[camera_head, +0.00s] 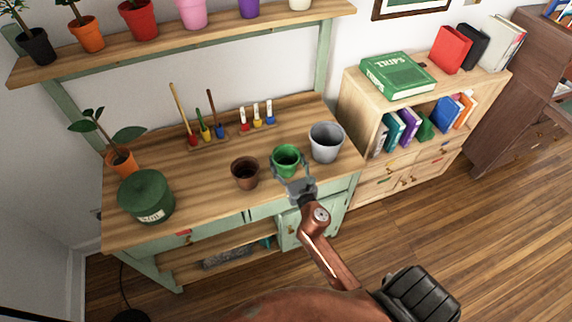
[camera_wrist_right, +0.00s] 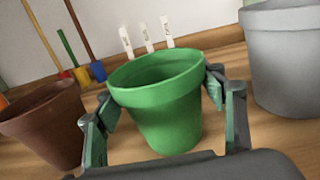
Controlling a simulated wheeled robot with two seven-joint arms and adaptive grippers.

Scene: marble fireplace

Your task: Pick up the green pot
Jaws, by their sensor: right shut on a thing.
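The green pot (camera_head: 287,158) stands near the front edge of the wooden potting bench (camera_head: 205,218), between a brown pot and a grey pot. In the right wrist view the green pot (camera_wrist_right: 165,100) looks upright and empty, with the gripper's fingers on either side of its rim. My right gripper (camera_head: 290,170) is shut on the green pot; it also shows in the right wrist view (camera_wrist_right: 165,95). Whether the pot's base touches the bench is hard to tell. My left gripper is not in view.
The brown pot (camera_head: 245,173) stands close on the left and the grey bucket-like pot (camera_head: 326,142) close on the right. Small tools (camera_head: 205,130) stand behind. A shelf (camera_head: 200,37) with pots hangs above.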

